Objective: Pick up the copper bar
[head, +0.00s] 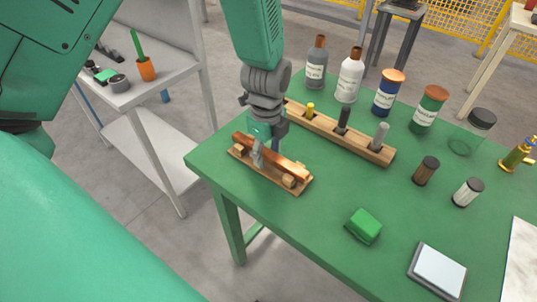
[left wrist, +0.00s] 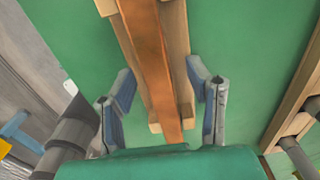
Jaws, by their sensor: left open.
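The copper bar (head: 284,163) lies lengthwise on a small wooden cradle (head: 299,188) near the left corner of the green table. In the left wrist view the bar (left wrist: 148,60) runs down the middle of the picture, with wooden cradle parts (left wrist: 177,50) beside and under it. My left gripper (head: 262,158) points down over the bar. In the left wrist view its open fingers (left wrist: 160,95) stand one on each side of the bar, with gaps between fingers and bar. The bar's near end is hidden behind the gripper body. My right gripper is not in view.
A wooden rack (head: 372,149) with upright pegs stands just behind the cradle. Several bottles, such as the white bottle (head: 350,76), line the back. A green block (head: 364,226) and a scale-like pad (head: 437,271) lie toward the front right. A grey shelf (head: 150,90) stands left.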

